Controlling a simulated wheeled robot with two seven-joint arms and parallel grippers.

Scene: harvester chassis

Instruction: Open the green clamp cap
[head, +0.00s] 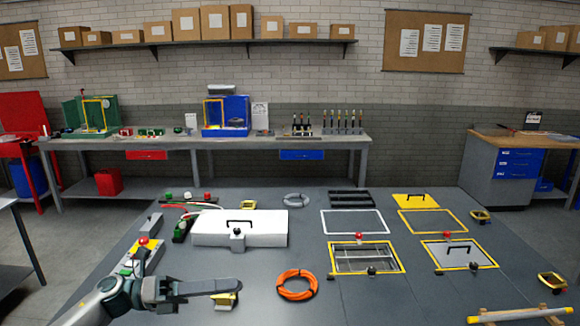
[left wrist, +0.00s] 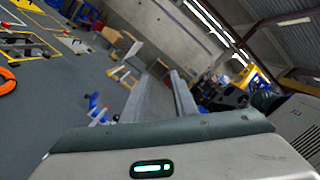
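A green clamp-like part (head: 182,230) stands on the grey deck at the left end of the white box, with red and white hoses beside it. It is small, and I cannot tell whether its cap is open. A smaller green knob (head: 168,196) sits just behind it. My left gripper (head: 236,286) is in front of the white box, pointing right, well apart from the green part. In the left wrist view its two grey fingers (left wrist: 162,88) stand apart with nothing between them. No green part shows clearly there. My right gripper is not in view.
The white box (head: 262,229) with a black handle stands behind my left gripper. An orange hose coil (head: 297,285) lies right of it. Framed hatches (head: 367,258) fill the right side.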

